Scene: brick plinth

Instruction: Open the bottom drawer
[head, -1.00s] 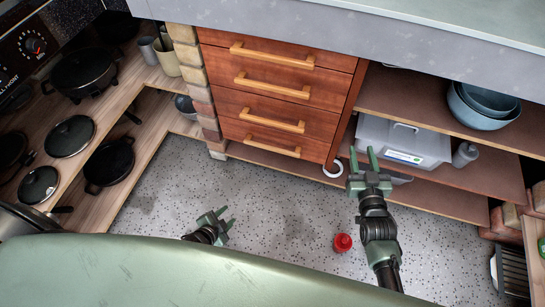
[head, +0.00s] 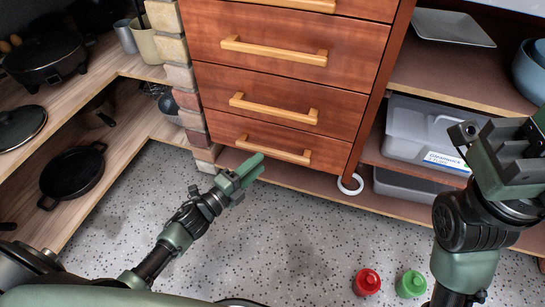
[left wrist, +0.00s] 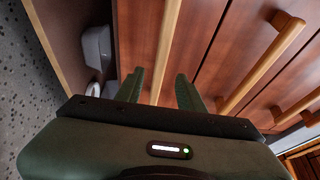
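The bottom drawer (head: 230,133) is the lowest of several reddish wood drawers and is shut flush with the cabinet. Its light wooden bar handle (head: 272,150) also shows in the left wrist view (left wrist: 166,50). My right gripper (head: 497,150) is open and empty at the right, in front of the shelves.
A brick pillar (head: 178,75) stands left of the drawers. Open shelves with a grey lidded bin (head: 420,135) are at the right.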

